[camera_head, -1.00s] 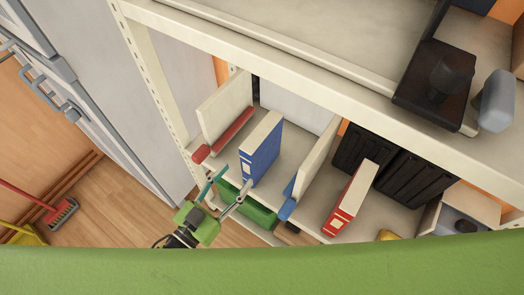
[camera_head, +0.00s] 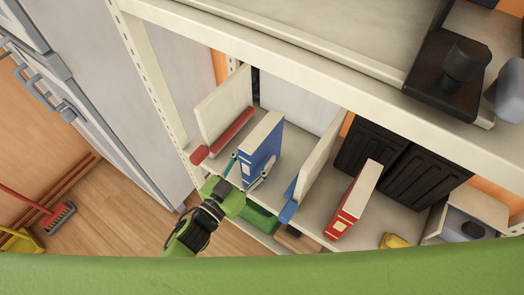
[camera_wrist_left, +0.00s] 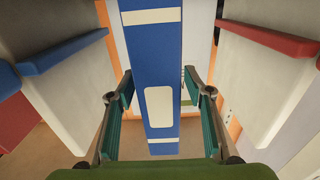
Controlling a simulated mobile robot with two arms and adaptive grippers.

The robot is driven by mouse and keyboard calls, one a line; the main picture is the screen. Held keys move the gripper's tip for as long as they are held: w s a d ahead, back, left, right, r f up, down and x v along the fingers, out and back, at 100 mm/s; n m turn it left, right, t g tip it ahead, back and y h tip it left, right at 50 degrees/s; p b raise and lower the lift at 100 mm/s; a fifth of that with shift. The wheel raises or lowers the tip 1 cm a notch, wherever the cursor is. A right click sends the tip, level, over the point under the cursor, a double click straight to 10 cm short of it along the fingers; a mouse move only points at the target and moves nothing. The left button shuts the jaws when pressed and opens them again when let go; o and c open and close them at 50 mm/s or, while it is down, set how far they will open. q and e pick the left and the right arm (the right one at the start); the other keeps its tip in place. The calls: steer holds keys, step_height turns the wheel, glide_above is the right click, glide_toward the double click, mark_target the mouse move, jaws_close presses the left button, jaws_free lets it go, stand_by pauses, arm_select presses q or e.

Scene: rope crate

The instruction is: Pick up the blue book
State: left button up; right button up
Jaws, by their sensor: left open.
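The blue book (camera_head: 261,146) stands upright on the middle shelf, between two white dividers, with its labelled spine facing out. My left gripper (camera_head: 249,170) is at the shelf's front edge, right at the book's spine. In the left wrist view the blue book (camera_wrist_left: 158,85) fills the middle, and the open fingers of the left gripper (camera_wrist_left: 158,92) stand on either side of it. Some gap shows between the fingers and the book, so they do not appear to grip it. My right gripper is not in view.
A white divider with a red edge (camera_head: 226,137) stands left of the book; one with a blue edge (camera_head: 290,203) stands right. Further right are a red book (camera_head: 352,200) and black crates (camera_head: 400,172). A green bin (camera_head: 262,219) sits below. A post (camera_head: 150,75) rises at left.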

mark_target(255, 139)
arm_select(q)
jaws_close()
steer(key=shift+r, duration=0.1)
steer(key=shift+r, duration=0.1)
step_height(255, 139, up, 10)
steer(key=shift+f+p, duration=0.1)
steer(key=shift+p, duration=0.85)
